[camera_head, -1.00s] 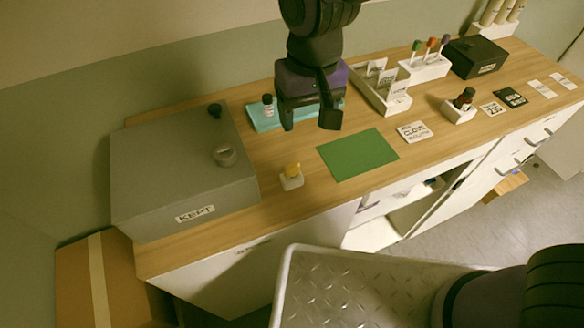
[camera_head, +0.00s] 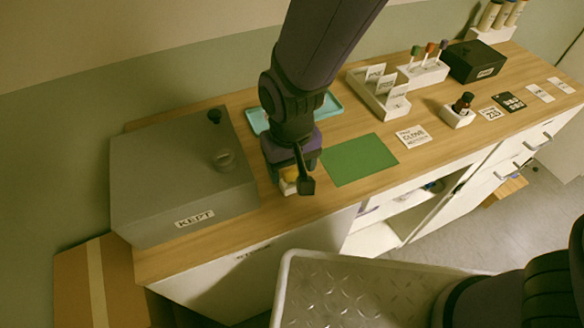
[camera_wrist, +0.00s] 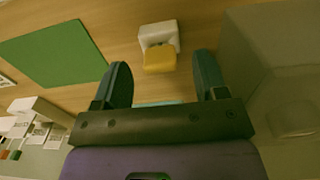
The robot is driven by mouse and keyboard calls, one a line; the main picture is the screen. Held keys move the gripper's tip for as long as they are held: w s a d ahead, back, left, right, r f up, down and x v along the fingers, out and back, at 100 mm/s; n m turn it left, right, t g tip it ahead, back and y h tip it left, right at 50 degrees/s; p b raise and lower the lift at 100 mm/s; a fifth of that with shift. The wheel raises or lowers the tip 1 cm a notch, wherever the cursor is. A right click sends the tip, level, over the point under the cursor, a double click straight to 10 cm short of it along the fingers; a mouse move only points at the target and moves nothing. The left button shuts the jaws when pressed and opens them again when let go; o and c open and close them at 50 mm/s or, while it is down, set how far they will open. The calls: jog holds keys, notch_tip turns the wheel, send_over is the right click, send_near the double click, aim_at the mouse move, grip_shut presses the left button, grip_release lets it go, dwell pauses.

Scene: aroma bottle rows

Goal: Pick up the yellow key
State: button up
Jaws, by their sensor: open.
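The yellow key (camera_wrist: 159,60) sits in a small white holder (camera_wrist: 157,33) on the wooden counter. In the wrist view it lies ahead of and between my open fingers, with the fingertips not touching it. My gripper (camera_wrist: 163,80) is open and empty. In the head view my gripper (camera_head: 290,184) is low over the counter at the key's spot and partly covers the yellow key (camera_head: 289,174).
A grey box labelled KEPT (camera_head: 180,180) stands close at the left. A green mat (camera_head: 358,160) lies to the right. A teal tray (camera_head: 334,104) is behind my arm. Card holders, bottles and a black box (camera_head: 474,61) stand farther right.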

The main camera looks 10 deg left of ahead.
jog(key=shift+f, duration=1.05)
jog(key=c, duration=1)
jog(key=shift+r, duration=0.1)
